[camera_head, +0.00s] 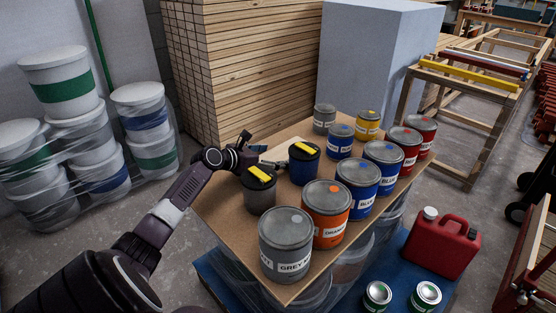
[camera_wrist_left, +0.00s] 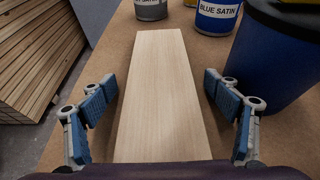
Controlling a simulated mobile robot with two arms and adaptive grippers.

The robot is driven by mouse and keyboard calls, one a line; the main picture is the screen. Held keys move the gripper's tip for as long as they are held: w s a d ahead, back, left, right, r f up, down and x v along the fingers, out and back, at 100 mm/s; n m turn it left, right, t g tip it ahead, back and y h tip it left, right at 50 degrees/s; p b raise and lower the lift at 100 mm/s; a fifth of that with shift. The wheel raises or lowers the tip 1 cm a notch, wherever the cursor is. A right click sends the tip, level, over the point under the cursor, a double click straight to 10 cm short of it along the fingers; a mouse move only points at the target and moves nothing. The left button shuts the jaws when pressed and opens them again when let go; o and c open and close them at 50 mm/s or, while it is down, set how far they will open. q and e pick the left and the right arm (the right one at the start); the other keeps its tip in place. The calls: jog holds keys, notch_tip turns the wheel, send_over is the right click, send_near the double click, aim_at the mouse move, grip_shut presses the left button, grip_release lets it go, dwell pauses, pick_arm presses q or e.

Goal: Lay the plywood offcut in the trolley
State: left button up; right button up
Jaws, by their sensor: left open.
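The plywood offcut is a pale, flat board (camera_wrist_left: 160,95) lying on the brown table top; its far part shows in the head view (camera_head: 277,153) among the paint cans. My left gripper (camera_head: 251,152) is open above the near end of the board. In the left wrist view its blue-padded fingers (camera_wrist_left: 162,92) stand on either side of the board, apart from it. A red-framed wooden piece (camera_head: 530,255) is cut off at the right edge; I cannot tell whether it is the trolley. My right gripper is not in view.
Paint cans crowd the table (camera_head: 222,205), including a blue can with a yellow mark (camera_head: 304,165) close beside the board and a dark can (camera_head: 260,192) near my gripper. A red jerrycan (camera_head: 441,245) stands on the blue pallet (camera_head: 213,270). Wrapped buckets (camera_head: 66,118) stand left.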

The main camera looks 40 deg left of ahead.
pick_arm(q)
jog(key=shift+w, duration=0.1)
jog(key=shift+c, duration=0.7)
jog(key=c, duration=1.3)
jog(key=shift+r, duration=0.1)
jog(key=shift+r, duration=0.1)
